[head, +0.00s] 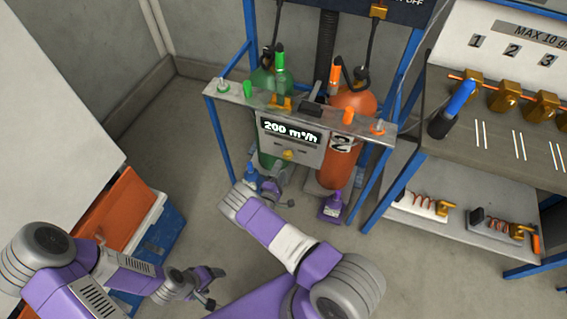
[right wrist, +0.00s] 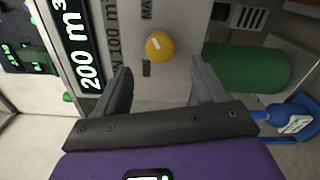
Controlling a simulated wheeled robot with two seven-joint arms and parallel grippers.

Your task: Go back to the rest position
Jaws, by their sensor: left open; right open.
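My right gripper (head: 274,191) is in front of the charging station's control panel (head: 290,153), low and near it. The right wrist view shows its two fingers (right wrist: 163,88) apart, with nothing between them. Beyond them are the panel's yellow knob (right wrist: 160,46) and the lit "200 m³/h" display (right wrist: 84,45); I see no contact with the knob. My left gripper (head: 208,287) is low at the bottom left of the head view, open and empty, over the floor.
A green cylinder (head: 271,84) and an orange cylinder (head: 349,101) stand behind the panel in a blue frame. A blue-and-orange crate (head: 155,235) is close to my left arm. A shelf unit (head: 455,150) with a blue-handled tool (head: 459,97) stands right. Floor between is free.

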